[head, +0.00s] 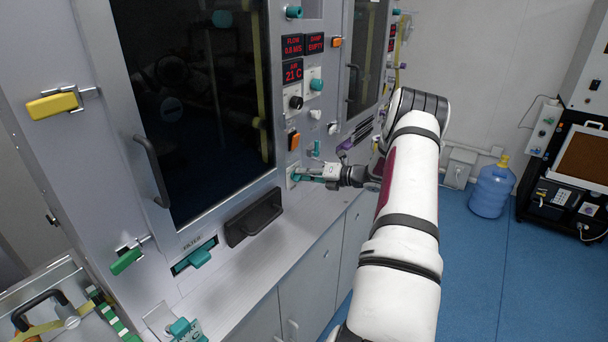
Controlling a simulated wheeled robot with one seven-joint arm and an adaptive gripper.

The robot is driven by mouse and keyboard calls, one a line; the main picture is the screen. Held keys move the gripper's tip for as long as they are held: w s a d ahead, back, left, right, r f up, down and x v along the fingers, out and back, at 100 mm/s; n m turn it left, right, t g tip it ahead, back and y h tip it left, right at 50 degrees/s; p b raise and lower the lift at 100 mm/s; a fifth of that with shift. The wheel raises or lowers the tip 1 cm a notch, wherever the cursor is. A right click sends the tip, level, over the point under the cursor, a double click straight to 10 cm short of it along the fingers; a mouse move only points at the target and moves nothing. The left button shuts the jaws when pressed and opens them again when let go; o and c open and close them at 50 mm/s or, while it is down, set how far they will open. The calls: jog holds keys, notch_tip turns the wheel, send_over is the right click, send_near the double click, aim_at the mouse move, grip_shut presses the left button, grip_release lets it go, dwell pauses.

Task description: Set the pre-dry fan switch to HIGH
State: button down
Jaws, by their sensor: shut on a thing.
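My gripper (306,174) reaches left from the end of my arm to the lower part of the control column, right of the dark cabinet door. It is shut on a small teal switch (296,176) there, which is partly hidden by the fingers. I cannot read the switch's label or its position marks. Another small teal part (316,149) stands just above the gripper. Red displays (293,72) higher on the column show flow, damp and air values.
A dark glass door (205,110) with a handle (152,170) is left of the column. A black handle (253,217) and a teal filter pull (200,257) are below it. A grey ledge (235,275) runs underneath. A blue water bottle (491,190) stands on the floor at right.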

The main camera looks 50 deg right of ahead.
jog(key=shift+a+f, duration=0.2)
jog(key=shift+a, duration=0.15)
jog(key=c, duration=1.6)
grip_release()
jog(key=shift+w, duration=0.1)
jog(key=shift+o, duration=0.2)
jog(key=shift+d+r, duration=0.1)
jog(key=shift+d, duration=0.1)
jog(key=v, duration=1.2)
